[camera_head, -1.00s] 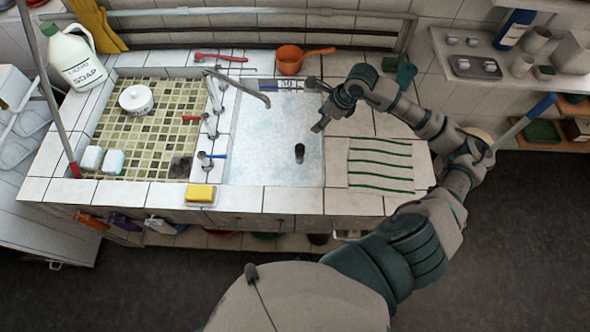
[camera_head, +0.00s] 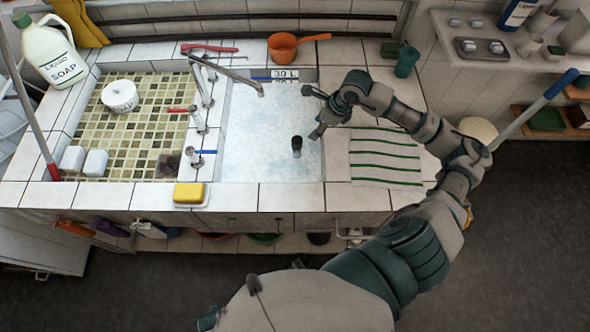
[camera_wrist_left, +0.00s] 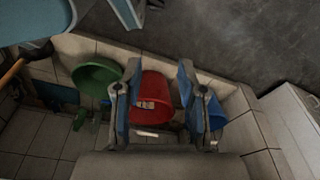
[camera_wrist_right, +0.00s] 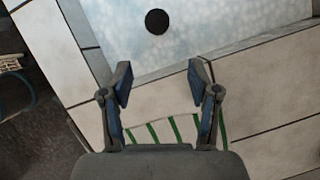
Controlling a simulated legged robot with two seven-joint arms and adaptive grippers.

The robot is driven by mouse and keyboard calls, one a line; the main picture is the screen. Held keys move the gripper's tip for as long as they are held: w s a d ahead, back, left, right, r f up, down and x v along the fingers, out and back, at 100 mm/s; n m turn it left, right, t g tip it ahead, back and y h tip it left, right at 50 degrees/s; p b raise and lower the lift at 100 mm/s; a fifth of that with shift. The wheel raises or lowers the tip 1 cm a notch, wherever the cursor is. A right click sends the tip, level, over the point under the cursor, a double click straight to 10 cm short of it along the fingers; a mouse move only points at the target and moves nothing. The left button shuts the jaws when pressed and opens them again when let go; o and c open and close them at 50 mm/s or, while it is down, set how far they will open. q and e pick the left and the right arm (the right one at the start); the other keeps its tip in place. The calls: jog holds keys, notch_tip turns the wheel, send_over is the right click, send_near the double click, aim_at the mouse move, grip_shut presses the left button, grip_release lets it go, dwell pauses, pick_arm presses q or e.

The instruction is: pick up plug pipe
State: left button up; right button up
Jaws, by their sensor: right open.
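The plug pipe (camera_head: 297,147) is a short dark cylinder standing upright in the water of the right-hand basin. In the right wrist view it shows as a black disc (camera_wrist_right: 157,21) near the top, beyond my fingertips. My right gripper (camera_head: 313,112) is open over the basin's right side, beside the plug pipe and apart from it. In the right wrist view its fingers (camera_wrist_right: 158,72) are spread with nothing between them. My left gripper (camera_wrist_left: 159,68) is open and empty in the left wrist view, pointing down toward the shelf area under the sink.
The tap (camera_head: 228,72) reaches over the basin's back left. A yellow sponge (camera_head: 189,193) lies on the front rim. A striped cloth (camera_head: 385,158) lies right of the basin. An orange scoop (camera_head: 284,47) is behind. A red bucket (camera_wrist_left: 154,90) shows below my left gripper.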

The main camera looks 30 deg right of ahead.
aim_at(298, 148)
jog(key=x, duration=1.6)
jog(key=shift+s+a+f, duration=0.1)
jog(key=shift+a+f, duration=0.1)
jog(key=shift+f, duration=0.45)
jog(key=shift+a, duration=0.1)
jog(key=c, duration=1.1)
pick_arm(q)
jog(key=shift+w+d+r, duration=0.15)
jog(key=shift+w+r, duration=0.35)
jog(key=shift+r, duration=0.35)
pick_arm(e)
jog(key=shift+r, duration=0.1)
grip_shut()
